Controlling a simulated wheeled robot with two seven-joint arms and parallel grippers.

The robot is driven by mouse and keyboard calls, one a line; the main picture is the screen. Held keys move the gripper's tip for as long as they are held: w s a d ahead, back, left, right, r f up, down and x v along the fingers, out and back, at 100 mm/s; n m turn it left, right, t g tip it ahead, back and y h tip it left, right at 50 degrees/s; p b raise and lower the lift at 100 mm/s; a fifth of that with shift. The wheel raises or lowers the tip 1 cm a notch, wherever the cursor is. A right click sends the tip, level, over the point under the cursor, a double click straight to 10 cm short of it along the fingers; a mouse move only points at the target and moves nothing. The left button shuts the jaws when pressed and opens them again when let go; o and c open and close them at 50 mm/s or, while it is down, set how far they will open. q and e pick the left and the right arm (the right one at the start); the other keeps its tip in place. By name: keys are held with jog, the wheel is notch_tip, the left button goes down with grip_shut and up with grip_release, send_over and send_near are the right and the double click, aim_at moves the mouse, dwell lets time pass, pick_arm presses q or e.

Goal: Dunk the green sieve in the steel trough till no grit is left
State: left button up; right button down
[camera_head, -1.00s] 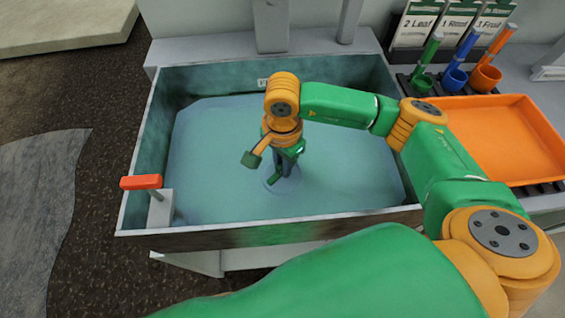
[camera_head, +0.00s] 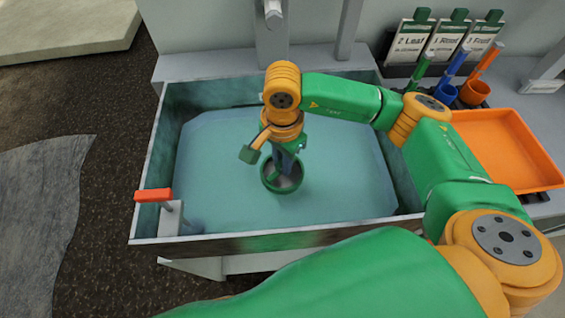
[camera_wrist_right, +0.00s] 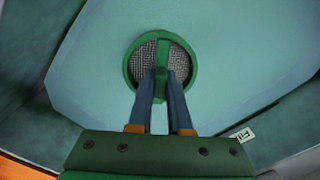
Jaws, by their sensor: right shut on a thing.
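The green sieve (camera_head: 284,184), a round rim with a grey mesh, is over the middle of the steel trough (camera_head: 147,200), and its whole rim shows at or just above the water. My right gripper (camera_head: 286,158) is shut on its green handle from above. In the right wrist view the sieve (camera_wrist_right: 145,60) lies past the fingertips of my right gripper (camera_wrist_right: 161,80), with the handle between them. The mesh looks speckled grey; I cannot tell whether grit is on it. My left gripper is not in view.
The pale blue water (camera_head: 230,140) fills the trough. A red-handled valve (camera_head: 154,195) stands at the front left corner, and a spout (camera_head: 272,15) hangs at the back. To the right are an orange tray (camera_head: 510,150), coloured scoops (camera_head: 446,92) and label cards (camera_head: 445,40).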

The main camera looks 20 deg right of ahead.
notch_tip(320, 180, up, 12)
jog(key=p, duration=0.6)
jog(key=shift+p, duration=0.4)
